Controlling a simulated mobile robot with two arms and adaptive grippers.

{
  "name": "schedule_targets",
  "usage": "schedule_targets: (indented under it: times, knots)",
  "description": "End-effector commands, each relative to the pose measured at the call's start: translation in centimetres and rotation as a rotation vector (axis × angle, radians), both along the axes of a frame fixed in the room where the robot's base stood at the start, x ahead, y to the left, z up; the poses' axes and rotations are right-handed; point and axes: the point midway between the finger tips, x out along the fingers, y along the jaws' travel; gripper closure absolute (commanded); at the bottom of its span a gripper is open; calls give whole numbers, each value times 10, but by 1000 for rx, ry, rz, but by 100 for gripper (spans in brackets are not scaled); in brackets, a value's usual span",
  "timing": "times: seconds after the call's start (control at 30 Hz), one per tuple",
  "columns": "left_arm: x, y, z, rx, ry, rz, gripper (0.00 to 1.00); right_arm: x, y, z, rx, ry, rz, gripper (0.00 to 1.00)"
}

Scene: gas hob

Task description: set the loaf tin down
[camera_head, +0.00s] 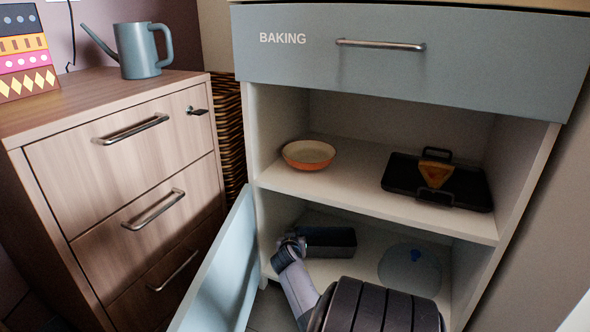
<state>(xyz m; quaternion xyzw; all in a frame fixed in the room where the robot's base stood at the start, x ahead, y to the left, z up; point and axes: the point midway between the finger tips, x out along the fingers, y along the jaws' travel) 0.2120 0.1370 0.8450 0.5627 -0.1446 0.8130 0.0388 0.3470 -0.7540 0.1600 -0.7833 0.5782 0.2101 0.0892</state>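The dark loaf tin (330,241) is in the lower compartment of the open cabinet, towards its left side. My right gripper (297,243) is at the tin's left end and appears shut on its edge; its fingertips are small and partly hidden. The tin looks about level, close above or on the compartment floor (335,269); I cannot tell if it touches. My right forearm comes in from the bottom and covers part of the compartment's front. My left gripper is not in view.
A glass lid with a blue knob (412,266) lies right of the tin. The blue door (220,270) stands open at left. The shelf (350,192) above holds an orange dish (309,155) and a black tray (402,178) with food.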

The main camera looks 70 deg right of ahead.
Motion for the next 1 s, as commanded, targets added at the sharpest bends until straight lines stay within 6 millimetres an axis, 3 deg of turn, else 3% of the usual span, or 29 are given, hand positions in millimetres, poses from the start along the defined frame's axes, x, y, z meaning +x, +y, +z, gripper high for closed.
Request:
schedule_targets:
  times: [0.83,1.0]
  knots:
    - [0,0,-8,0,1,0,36,0,0,-11,-1,1,1,100]
    - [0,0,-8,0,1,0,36,0,0,-10,-1,0,0,88]
